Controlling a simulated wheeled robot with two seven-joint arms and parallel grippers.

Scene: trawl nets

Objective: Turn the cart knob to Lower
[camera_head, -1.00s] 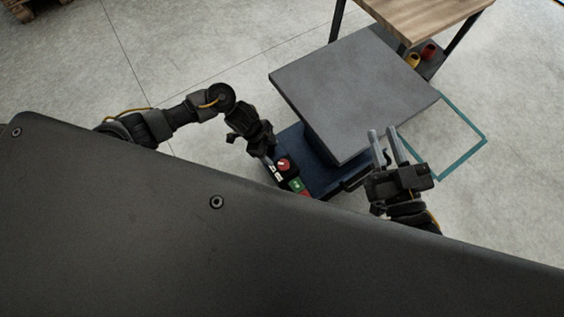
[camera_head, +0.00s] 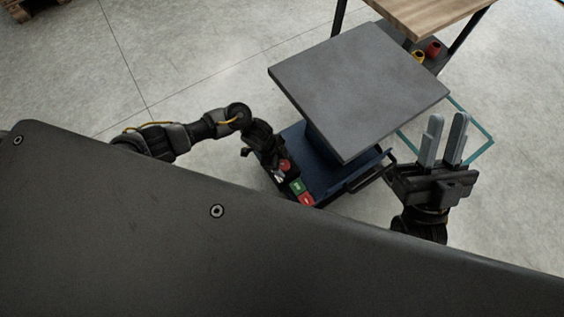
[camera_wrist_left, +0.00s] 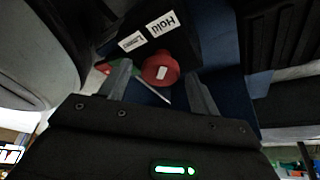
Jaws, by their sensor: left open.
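The cart has a grey platform (camera_head: 358,88) above a blue base (camera_head: 325,182), with a dark control panel on its near left side. The red knob (camera_head: 285,165) is on this panel; it also shows in the left wrist view (camera_wrist_left: 160,70) with a white mark on its face. A "Hold" label (camera_wrist_left: 161,24) is beside it. My left gripper (camera_wrist_left: 158,67) is open, its two fingers on either side of the knob; whether they touch it I cannot tell. My right gripper (camera_head: 449,122) is open and empty, right of the cart.
Green (camera_head: 296,187) and red (camera_head: 307,199) labels are on the panel near the knob. A black handle (camera_head: 368,175) is at the cart's right side. A wooden table (camera_head: 430,15) stands behind, with red and yellow items below. A teal floor outline (camera_head: 482,150) lies right.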

